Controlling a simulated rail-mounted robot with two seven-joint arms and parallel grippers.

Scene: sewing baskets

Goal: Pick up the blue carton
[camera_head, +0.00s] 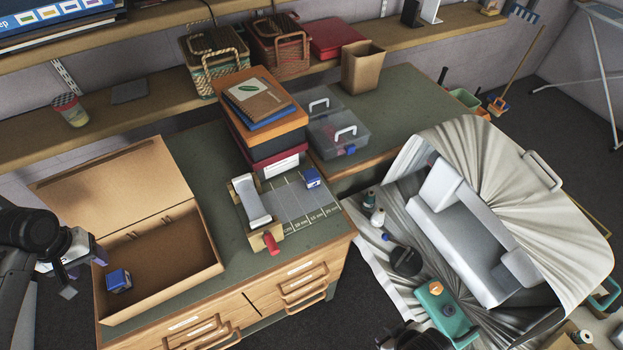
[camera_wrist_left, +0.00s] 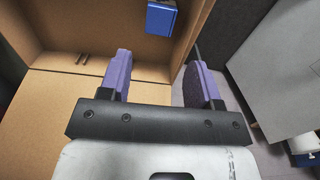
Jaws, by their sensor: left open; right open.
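A small blue carton (camera_head: 119,281) stands inside the open cardboard box (camera_head: 180,262), near its front left corner. It also shows at the top of the left wrist view (camera_wrist_left: 161,19). A second, similar blue carton (camera_head: 312,178) lies on the grey cutting mat (camera_head: 300,203). My left gripper (camera_head: 84,274), with purple fingers, is just left of the box. In the left wrist view my left gripper (camera_wrist_left: 160,75) is open and empty, with the carton beyond its fingertips and apart from them. A dark part of my right arm shows at the bottom edge; its fingers are not visible.
The box's raised lid (camera_head: 120,182) stands behind it. A stack of boxes and books (camera_head: 265,115) and a clear organiser case (camera_head: 337,130) are further right. A white sewing machine (camera_head: 470,235) rests on draped cloth. Drawers (camera_head: 290,285) face the front.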

